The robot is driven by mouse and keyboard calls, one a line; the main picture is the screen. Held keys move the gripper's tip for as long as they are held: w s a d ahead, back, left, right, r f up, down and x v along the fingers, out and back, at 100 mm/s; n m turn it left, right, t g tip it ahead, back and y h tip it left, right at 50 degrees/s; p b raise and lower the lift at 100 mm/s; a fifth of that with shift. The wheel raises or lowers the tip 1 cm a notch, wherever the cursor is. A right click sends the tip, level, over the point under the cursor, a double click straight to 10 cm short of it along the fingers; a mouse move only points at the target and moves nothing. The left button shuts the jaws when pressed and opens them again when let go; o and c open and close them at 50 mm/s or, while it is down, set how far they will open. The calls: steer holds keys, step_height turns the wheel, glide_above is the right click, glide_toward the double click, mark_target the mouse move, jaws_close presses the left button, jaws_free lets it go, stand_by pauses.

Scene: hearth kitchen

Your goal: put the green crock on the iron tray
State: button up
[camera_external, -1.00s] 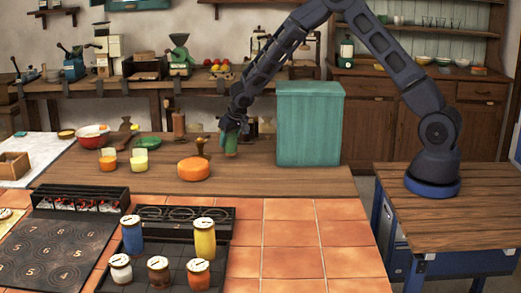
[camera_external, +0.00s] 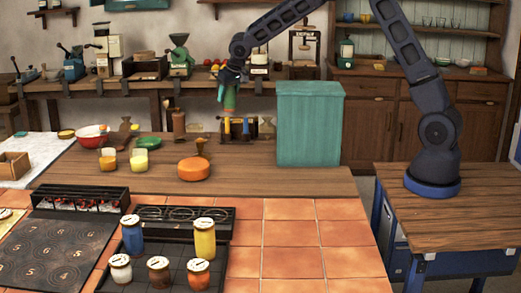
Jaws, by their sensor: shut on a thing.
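The green crock (camera_external: 231,99) is in my gripper (camera_external: 229,90), held upright in the air above the back of the wooden counter. My gripper is shut on it from above, and its fingers are small and partly merge with the crock. A dark flat tray (camera_external: 172,249), which looks like the iron tray, lies on the tiles at the front. It bears several lidded jars, among them a blue jar (camera_external: 132,237) and a yellow jar (camera_external: 205,240). The crock is well behind and above this tray, apart from it.
A teal cabinet box (camera_external: 309,124) stands right of the crock. A black burner rack (camera_external: 185,215) lies behind the tray. Tiles right of the tray are clear.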

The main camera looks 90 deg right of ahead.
steer(key=w+a+n+y, duration=0.1)
steer(key=w+a+n, duration=0.45)
steer(key=a, duration=0.85)
steer(key=n+y, duration=0.5)
steer(key=n, duration=0.8)
glide_above(168, 257)
steer(key=shift+m, duration=0.25)
step_height(168, 257, down, 19)
steer(key=shift+r, duration=0.1)
steer(key=o, duration=0.8)
steer(key=shift+f, duration=0.25)
steer(key=o, duration=0.4)
steer(key=shift+o, duration=0.2)
